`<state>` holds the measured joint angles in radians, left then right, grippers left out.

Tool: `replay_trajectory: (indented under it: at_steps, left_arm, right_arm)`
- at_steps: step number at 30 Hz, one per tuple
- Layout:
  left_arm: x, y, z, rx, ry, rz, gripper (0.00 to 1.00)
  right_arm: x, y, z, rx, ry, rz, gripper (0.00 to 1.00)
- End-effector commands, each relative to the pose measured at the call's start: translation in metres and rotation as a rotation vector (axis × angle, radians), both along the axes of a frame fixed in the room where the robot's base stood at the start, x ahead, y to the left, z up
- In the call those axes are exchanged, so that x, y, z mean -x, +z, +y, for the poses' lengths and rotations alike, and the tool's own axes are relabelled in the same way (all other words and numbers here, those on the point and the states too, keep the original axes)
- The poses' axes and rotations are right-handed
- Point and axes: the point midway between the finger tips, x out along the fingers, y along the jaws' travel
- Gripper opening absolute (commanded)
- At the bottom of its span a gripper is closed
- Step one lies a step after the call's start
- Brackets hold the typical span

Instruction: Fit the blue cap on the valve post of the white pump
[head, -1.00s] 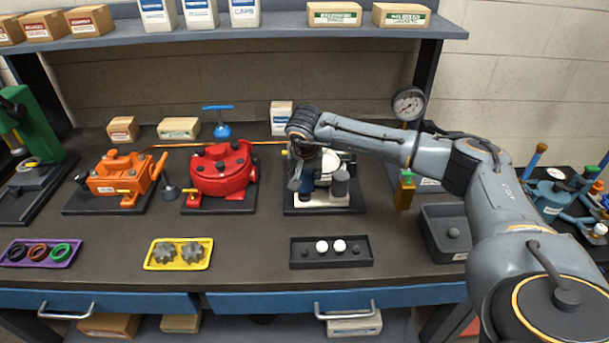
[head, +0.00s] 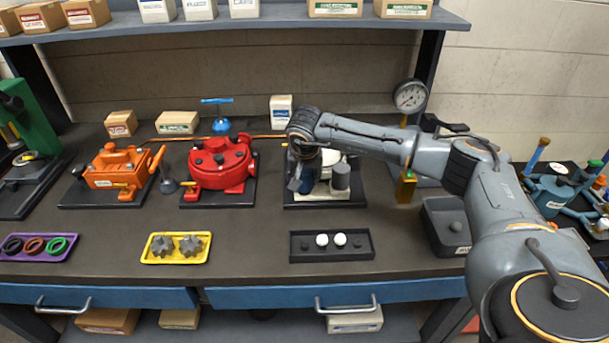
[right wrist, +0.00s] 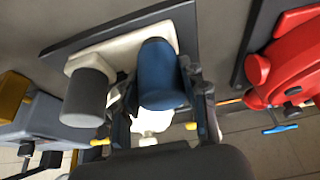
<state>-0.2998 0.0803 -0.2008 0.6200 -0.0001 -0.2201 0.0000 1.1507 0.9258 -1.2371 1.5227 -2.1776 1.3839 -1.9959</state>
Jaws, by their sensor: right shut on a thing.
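The white pump (head: 329,164) stands on a dark board in the middle of the bench, partly hidden by my right gripper (head: 300,180). In the right wrist view, my right gripper (right wrist: 166,122) is shut on the blue cap (right wrist: 162,78), with a finger on each side. The cap's far end overlaps the pump's white base (right wrist: 112,52). The valve post is hidden, and I cannot tell whether the cap is seated on it. A grey cylinder (right wrist: 88,97) stands on the same base beside the cap. My left gripper is not in view.
The red pump (head: 220,165) and orange pump (head: 115,168) stand to the left. A dark tray (head: 332,256) with white balls lies in front, a yellow tray (head: 148,257) with gears further left. A gauge (head: 410,96) stands behind my arm, a grey bin (head: 436,231) to the right.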

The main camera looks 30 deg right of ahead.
Motion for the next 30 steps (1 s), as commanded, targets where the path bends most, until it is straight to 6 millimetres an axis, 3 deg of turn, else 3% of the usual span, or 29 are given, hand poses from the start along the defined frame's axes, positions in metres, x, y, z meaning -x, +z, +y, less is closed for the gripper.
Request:
replay_trajectory:
  at_steps: [29, 30]
  left_arm:
    - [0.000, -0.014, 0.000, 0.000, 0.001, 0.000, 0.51]
    - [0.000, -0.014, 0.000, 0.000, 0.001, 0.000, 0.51]
  right_arm:
    - [0.000, -0.019, 0.000, 0.000, 0.000, 0.001, 0.17]
    - [0.000, -0.019, 0.000, 0.000, 0.000, 0.001, 0.45]
